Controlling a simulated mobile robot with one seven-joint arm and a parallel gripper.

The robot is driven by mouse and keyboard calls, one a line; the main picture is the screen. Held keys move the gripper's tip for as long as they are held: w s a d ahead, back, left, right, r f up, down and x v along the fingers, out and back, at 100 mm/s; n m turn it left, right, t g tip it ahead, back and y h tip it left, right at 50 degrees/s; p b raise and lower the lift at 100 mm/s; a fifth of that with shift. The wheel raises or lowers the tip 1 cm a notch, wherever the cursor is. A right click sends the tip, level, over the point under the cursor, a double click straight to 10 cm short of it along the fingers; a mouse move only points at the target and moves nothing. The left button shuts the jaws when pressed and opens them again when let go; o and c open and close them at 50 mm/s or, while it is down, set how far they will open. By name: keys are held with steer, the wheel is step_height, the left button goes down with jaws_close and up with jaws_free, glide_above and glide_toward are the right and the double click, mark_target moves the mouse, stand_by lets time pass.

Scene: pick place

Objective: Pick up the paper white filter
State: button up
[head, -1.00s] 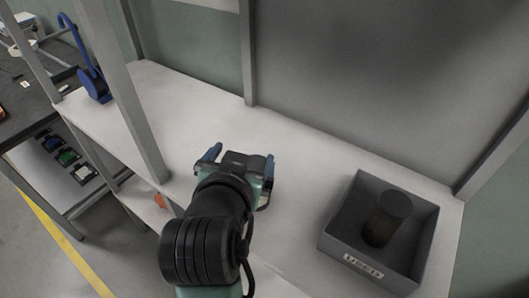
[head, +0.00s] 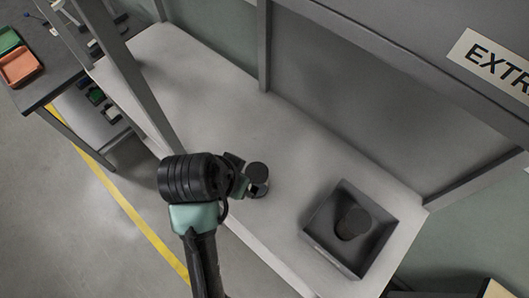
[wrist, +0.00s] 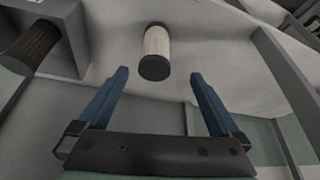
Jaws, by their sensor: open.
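The white paper filter (wrist: 156,45) is a pale pleated cylinder with dark end caps. It stands on the pale shelf just beyond my fingertips in the wrist view, near the line midway between them. In the head view its dark cap (head: 257,173) shows just right of my wrist, with a little white below. My gripper (wrist: 160,73) is open and empty, its two blue fingers apart and not touching the filter. In the head view the fingers are mostly hidden behind my wrist.
A grey bin (head: 319,246) on the shelf's right holds a dark filter (head: 353,222); both also show at upper left in the wrist view. A grey upright post (head: 130,75) stands left of my arm. The shelf (head: 200,75) is clear behind the filter.

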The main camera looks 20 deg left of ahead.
mark_target(257, 180)
steer(key=x, duration=0.7)
steer(key=shift+d+f+p, duration=0.2)
steer(key=shift+f+p, duration=0.1)
steer(key=shift+p, duration=0.05)
steer(key=shift+d+p+x, duration=0.15)
steer(key=shift+p+x, duration=0.25)
steer(key=shift+x, duration=0.9)
steer(key=shift+d+p+x, duration=0.15)
steer(key=shift+p+x, duration=0.2)
steer(key=shift+x, duration=0.9)
steer(key=shift+c, duration=0.3)
steer(key=c, duration=1.4)
